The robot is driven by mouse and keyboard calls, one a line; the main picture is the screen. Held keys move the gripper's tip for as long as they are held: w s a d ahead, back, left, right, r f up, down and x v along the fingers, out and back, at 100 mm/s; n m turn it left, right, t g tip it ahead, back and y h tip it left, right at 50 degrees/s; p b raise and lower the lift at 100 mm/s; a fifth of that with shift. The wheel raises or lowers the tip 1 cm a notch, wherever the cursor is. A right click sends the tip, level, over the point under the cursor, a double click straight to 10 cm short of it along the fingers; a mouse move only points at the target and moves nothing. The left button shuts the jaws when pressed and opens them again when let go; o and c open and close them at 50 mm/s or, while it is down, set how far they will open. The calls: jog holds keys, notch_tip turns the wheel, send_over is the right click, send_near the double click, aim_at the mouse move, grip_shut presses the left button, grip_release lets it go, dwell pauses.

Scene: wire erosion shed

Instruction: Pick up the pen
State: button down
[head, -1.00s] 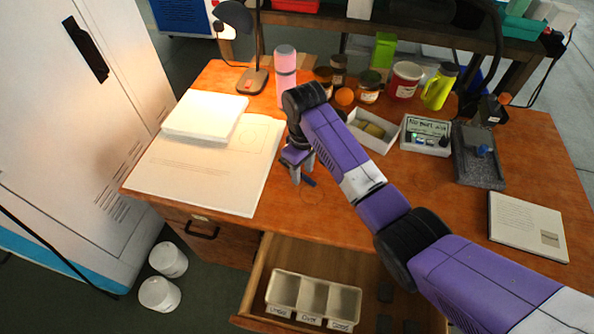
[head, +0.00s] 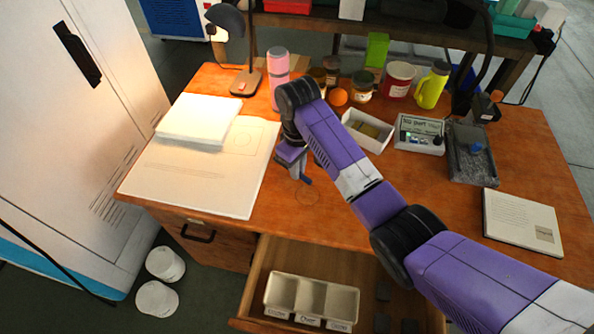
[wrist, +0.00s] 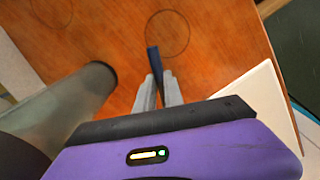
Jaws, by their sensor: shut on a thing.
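The pen is a short dark blue stick (wrist: 154,60) between my fingertips in the wrist view, pointing forward over the wooden desk. In the head view the dark pen (head: 306,181) sticks out at the tips of my gripper (head: 297,174). My gripper also shows in the wrist view (wrist: 158,84), shut on the pen. Part of the pen is hidden between the fingers. I cannot tell exactly how high it is above the desk.
White sheets (head: 205,175) lie left of my gripper. A pink bottle (head: 278,75), jars and a white tray (head: 383,142) stand behind it. A drawer (head: 262,262) with a divided white box (head: 311,275) is open in front. A pad (head: 520,225) lies at right.

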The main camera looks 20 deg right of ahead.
notch_tip(320, 180, up, 7)
jog(key=shift+r, duration=0.2)
notch_tip(320, 180, up, 11)
jog(key=p, duration=0.9)
jog(key=shift+p, duration=0.3)
